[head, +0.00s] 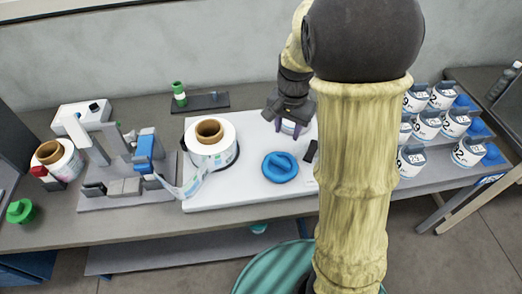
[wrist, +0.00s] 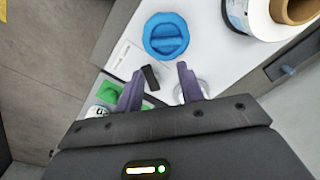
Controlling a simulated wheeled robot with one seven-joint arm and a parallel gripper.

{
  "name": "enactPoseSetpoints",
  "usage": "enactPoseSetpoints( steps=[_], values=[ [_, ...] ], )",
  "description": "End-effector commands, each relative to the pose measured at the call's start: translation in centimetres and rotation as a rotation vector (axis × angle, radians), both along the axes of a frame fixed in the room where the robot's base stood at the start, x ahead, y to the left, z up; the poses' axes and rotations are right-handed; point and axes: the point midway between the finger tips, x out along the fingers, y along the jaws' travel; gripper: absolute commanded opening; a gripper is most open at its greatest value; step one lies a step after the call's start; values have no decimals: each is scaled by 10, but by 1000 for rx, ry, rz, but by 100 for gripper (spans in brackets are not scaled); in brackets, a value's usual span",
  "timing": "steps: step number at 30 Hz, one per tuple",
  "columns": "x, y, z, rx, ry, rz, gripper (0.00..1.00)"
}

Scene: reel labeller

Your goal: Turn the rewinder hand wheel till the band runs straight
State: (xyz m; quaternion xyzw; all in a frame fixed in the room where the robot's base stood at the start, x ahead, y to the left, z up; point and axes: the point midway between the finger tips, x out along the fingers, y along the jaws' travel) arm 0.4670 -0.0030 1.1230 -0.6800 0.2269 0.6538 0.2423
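The blue hand wheel (head: 280,167) lies flat on the white rewinder base (head: 240,193), with a raised grip bar across its top. It also shows in the wrist view (wrist: 166,36), beyond the fingertips. A white reel with a brown core (head: 210,145) stands on the base left of the wheel. The printed band (head: 188,184) runs from this reel left to the grey labeller (head: 125,185); it looks slanted near the base edge, but its exact line is hard to tell. My gripper (wrist: 160,82) is open, fingers apart, behind the wheel in the head view (head: 288,127) and not touching it.
A small black block (head: 311,151) lies right of the wheel. At the right, several labelled white jars (head: 426,125) stand in a stepped rack. Another reel (head: 55,158) and a green knob (head: 21,211) are at the left. The base in front of the wheel is clear.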

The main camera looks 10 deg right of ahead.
Motion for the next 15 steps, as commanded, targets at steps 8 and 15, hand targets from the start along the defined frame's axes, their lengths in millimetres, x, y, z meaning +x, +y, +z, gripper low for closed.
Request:
enactPoseSetpoints(
  steps=[8,15],
  values=[
    [-84,2,-12,-47,-128,450,38],
    [-119,3,-19,-99,-183,667,38]
  ],
)
